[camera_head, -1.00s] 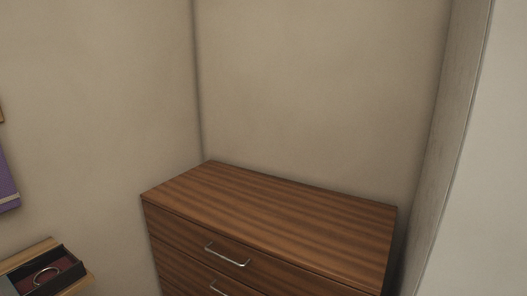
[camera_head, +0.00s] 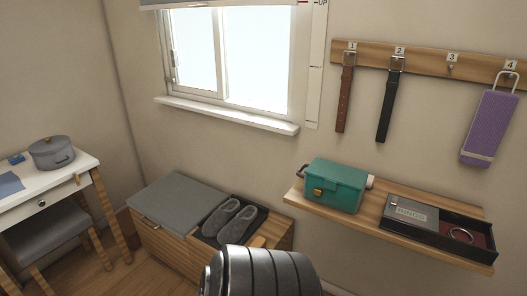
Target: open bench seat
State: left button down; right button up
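The bench (camera_head: 180,247) is a low wooden box under the window. Its grey padded seat (camera_head: 178,203) covers the left part and lies flat, closed. A small pull shows at the seat's front edge. A dark tray (camera_head: 257,223) with a pair of grey slippers (camera_head: 229,219) sits on the right part of the bench top. A dark ridged part of my arm covers the lower right front of the bench. Neither of my grippers is in view.
A wooden shelf (camera_head: 330,213) at right holds a teal box (camera_head: 336,186) and a ring box (camera_head: 411,213). Floor shows between table and bench.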

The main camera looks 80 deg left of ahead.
aim_at(176, 203)
jog(key=u, duration=3.7)
jog(key=i+l+z, duration=0.4)
jog(key=i, duration=0.2)
jog(key=j, duration=0.1)
